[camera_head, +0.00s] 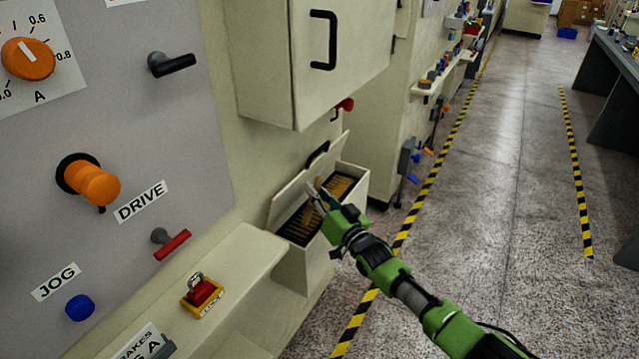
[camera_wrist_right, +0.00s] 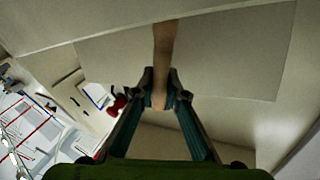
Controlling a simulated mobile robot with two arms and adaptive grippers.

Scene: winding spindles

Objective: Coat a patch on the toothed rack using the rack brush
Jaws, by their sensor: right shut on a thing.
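An open cream box (camera_head: 303,262) with a raised lid sticks out from the machine, below a cabinet. Inside it lies a dark toothed rack (camera_head: 297,233) with a row of light teeth. My right gripper (camera_head: 318,192) is over the box opening, shut on a wooden handle (camera_wrist_right: 164,42), which I take to be the rack brush. The handle runs up between the fingertips in the wrist view (camera_wrist_right: 160,80). The bristles are hidden, and I cannot tell whether they touch the rack. My left gripper is not in view.
The cabinet (camera_head: 340,60) with a black handle hangs just above the box. A cream ledge (camera_head: 235,270) with a red switch (camera_head: 203,292) lies to its left, under the control panel (camera_head: 130,120). The aisle floor (camera_head: 500,200) at right is clear.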

